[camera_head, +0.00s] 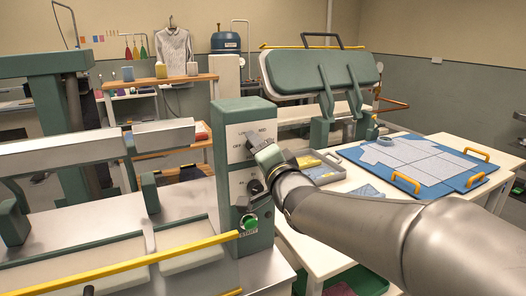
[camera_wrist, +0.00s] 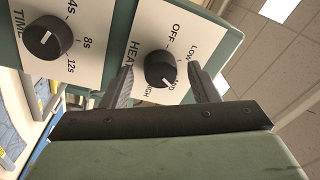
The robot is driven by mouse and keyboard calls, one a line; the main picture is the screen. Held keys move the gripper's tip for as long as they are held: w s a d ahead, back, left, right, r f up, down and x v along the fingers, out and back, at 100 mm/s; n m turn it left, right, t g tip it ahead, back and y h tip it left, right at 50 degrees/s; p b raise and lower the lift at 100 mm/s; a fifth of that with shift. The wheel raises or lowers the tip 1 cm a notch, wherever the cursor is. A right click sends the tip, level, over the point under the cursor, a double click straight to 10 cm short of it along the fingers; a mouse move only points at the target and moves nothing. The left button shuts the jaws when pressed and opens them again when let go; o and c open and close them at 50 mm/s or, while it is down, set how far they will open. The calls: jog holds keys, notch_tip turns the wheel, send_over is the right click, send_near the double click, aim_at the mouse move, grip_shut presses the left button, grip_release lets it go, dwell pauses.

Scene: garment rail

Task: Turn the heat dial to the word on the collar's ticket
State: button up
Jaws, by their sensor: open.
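The heat dial (camera_wrist: 160,68) is a black knob on a white panel lettered HEAT in the wrist view. OFF and LOW are readable; the other words are partly covered. Its white mark points to the lower right of the picture, by the partly covered words. My gripper (camera_wrist: 161,82) is open, with one finger on each side of the dial; I cannot tell whether they touch it. In the head view my gripper (camera_head: 258,154) is at the upper panel of the green control box (camera_head: 229,112) and hides the dial. I cannot make out a readable ticket or surely identify the collar.
The time dial (camera_wrist: 45,40) is beside the heat panel. A green button (camera_head: 250,222) is lower on the box. A blue board (camera_head: 459,183) with pale cloth pieces and yellow handles lies on the right table. A grey tray (camera_head: 325,177) is close behind my wrist.

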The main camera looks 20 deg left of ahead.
jog(key=b+v, duration=0.1)
jog(key=v, duration=1.1)
jog(key=shift+w+f, duration=0.1)
jog(key=s+d+f+n+g+h+p, duration=0.15)
jog(key=d+f+g+h, duration=0.65)
jog(key=d+f, duration=0.9)
jog(key=s+d+f+n+g+h+p, duration=0.1)
jog(key=s+d+f+n+g, duration=0.1)
jog(key=s, duration=0.6)
jog(key=s+d+f+n+g+h, duration=0.2)
jog(key=s+d+f+g, duration=0.2)
jog(key=s, duration=0.4)
jog(key=shift+d+f+g+p, duration=0.3)
jog(key=shift+d+f+p, duration=0.1)
jog(key=shift+f, duration=0.25)
